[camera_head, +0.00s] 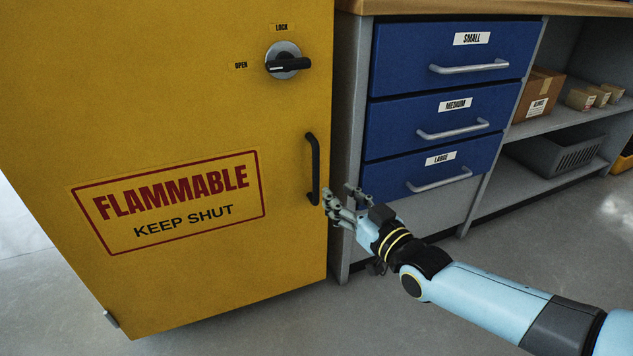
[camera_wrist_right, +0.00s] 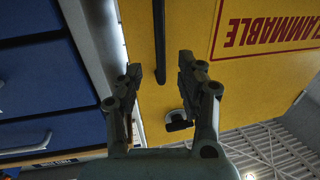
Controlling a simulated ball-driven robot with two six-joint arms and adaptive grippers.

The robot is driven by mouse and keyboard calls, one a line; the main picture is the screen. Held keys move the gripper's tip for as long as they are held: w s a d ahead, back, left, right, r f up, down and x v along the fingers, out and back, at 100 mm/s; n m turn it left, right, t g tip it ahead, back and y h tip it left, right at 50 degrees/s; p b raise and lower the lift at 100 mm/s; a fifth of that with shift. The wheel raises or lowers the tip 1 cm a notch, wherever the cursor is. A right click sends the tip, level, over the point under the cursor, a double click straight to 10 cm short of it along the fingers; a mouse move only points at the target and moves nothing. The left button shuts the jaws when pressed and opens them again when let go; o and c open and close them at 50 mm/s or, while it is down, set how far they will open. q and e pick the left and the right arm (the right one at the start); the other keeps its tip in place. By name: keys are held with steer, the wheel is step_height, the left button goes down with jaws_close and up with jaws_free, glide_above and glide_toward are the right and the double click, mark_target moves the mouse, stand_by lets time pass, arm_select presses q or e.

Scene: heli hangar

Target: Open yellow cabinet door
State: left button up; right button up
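The yellow cabinet door (camera_head: 200,100) fills the left of the head view and looks closed. Its black vertical handle (camera_head: 313,168) is near the right edge. My right gripper (camera_head: 340,203) is just right of the handle's lower end, fingers apart and empty. In the right wrist view, which is upside down, the open fingers (camera_wrist_right: 157,85) point toward the door with the black handle (camera_wrist_right: 159,40) beyond and between them. My left gripper is out of view.
A grey workbench with blue drawers (camera_head: 440,120) stands right of the cabinet, close to my right gripper. Its shelves hold a cardboard box (camera_head: 538,93) and a grey crate (camera_head: 560,152). The grey floor (camera_head: 400,320) in front is clear.

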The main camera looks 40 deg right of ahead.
mark_target(318, 177)
steer(key=w+b, duration=0.1)
steer(key=w, duration=0.3)
steer(key=w+b, duration=0.2)
steer(key=w, duration=0.2)
steer(key=shift+w+d+f, duration=0.15)
steer(key=shift+w+f, duration=0.05)
steer(key=shift+w, duration=0.15)
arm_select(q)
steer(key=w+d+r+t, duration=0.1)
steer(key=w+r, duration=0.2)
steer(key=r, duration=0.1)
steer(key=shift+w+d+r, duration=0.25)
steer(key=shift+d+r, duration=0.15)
arm_select(e)
steer(key=shift+w+r, duration=0.15)
steer(key=shift+w, duration=0.2)
jaws_close()
